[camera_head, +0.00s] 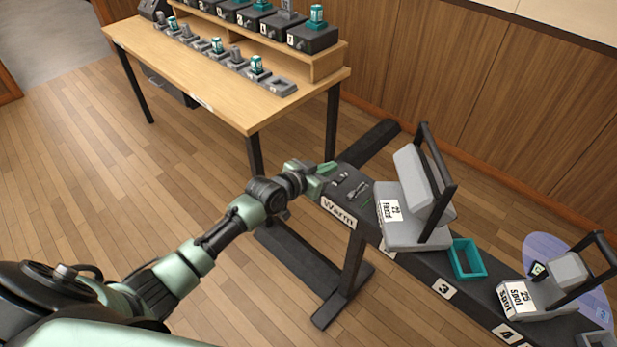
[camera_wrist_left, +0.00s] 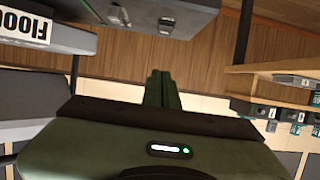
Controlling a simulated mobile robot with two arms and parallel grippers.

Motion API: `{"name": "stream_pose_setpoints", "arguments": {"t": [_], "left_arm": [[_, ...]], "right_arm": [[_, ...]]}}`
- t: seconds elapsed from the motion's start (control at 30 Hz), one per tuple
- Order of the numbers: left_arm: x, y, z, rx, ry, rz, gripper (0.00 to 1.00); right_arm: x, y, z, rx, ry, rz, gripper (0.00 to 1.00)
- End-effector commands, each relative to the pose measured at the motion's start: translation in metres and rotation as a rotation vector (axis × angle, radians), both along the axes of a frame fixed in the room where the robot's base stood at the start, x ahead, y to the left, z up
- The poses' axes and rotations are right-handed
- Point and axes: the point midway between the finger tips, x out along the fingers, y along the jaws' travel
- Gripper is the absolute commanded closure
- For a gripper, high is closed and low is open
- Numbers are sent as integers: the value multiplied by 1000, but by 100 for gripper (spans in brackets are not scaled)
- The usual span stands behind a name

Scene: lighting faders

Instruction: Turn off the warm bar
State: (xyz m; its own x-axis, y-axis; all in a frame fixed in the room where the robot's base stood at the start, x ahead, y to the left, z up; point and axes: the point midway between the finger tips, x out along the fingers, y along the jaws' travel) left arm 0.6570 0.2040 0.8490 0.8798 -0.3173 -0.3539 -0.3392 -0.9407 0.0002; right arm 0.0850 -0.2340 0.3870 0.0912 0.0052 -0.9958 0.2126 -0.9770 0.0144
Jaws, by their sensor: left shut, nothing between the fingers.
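The long dark bar (camera_head: 410,262) carries a white "Warm" label (camera_head: 338,212) at its upper-left end. Small grey controls (camera_head: 355,190) sit on its top just above that label; their position is too small to tell. My left gripper (camera_head: 328,168) is at that end of the bar, beside the controls; I cannot tell if it touches. Its fingers (camera_wrist_left: 162,88) are shut with nothing between them in the left wrist view. A dark housing with small fittings (camera_wrist_left: 150,15) shows above the fingertips there. My right gripper is in neither view.
A grey lamp with a black yoke (camera_head: 415,200) stands on the bar right of the controls. A teal frame (camera_head: 468,258) and a lamp marked "Spot" (camera_head: 545,290) sit farther along. A wooden table (camera_head: 190,75) with several small devices stands behind. The floor at left is clear.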

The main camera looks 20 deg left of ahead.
Motion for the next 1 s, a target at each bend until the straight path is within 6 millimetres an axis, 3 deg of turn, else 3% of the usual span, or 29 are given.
{"name": "stream_pose_setpoints", "arguments": {"t": [0.03,0.2,0.4,1.0], "left_arm": [[-15,5,-6,5,7,-1,100],[-49,17,-1,4,6,-1,100],[-72,26,3,3,4,0,100],[-77,28,5,1,4,0,100]], "right_arm": [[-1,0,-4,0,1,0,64],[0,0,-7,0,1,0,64],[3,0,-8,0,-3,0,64],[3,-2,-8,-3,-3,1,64]]}}
